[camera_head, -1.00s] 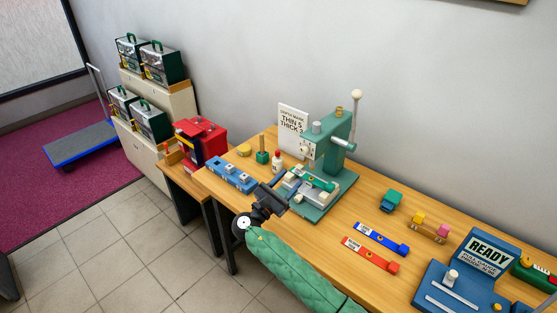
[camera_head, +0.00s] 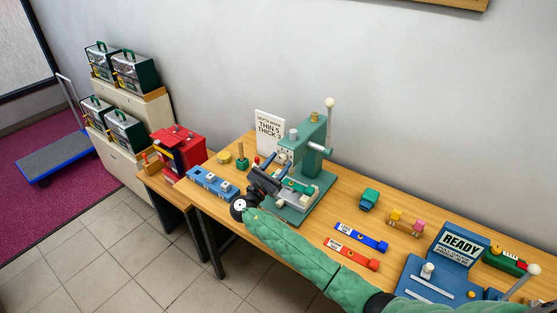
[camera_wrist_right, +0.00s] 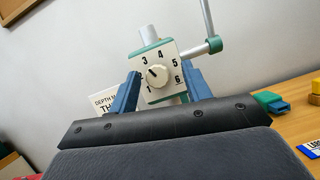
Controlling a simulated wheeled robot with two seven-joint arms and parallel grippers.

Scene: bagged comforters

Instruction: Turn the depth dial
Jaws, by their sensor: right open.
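The depth dial (camera_wrist_right: 158,75) is a round cream knob on a white plate numbered around it, on the head of the green press (camera_head: 312,140). In the right wrist view a dark pointer mark on the knob points up and left, between the 1 and the 3. My right gripper (camera_head: 266,167) is open in front of the press, its blue fingers (camera_wrist_right: 160,92) either side of the dial plate in the picture. The knob lies between them in view, and I see no contact. In the head view the arm partly hides the press base. My left gripper is not in view.
A depth sign (camera_head: 269,131) reading thin 5, thick 3 stands behind the press. The press lever (camera_head: 329,125) rises at its right. A blue block (camera_head: 212,183) and red box (camera_head: 180,149) are at left. Blue (camera_head: 361,237) and red (camera_head: 351,253) strips lie at right.

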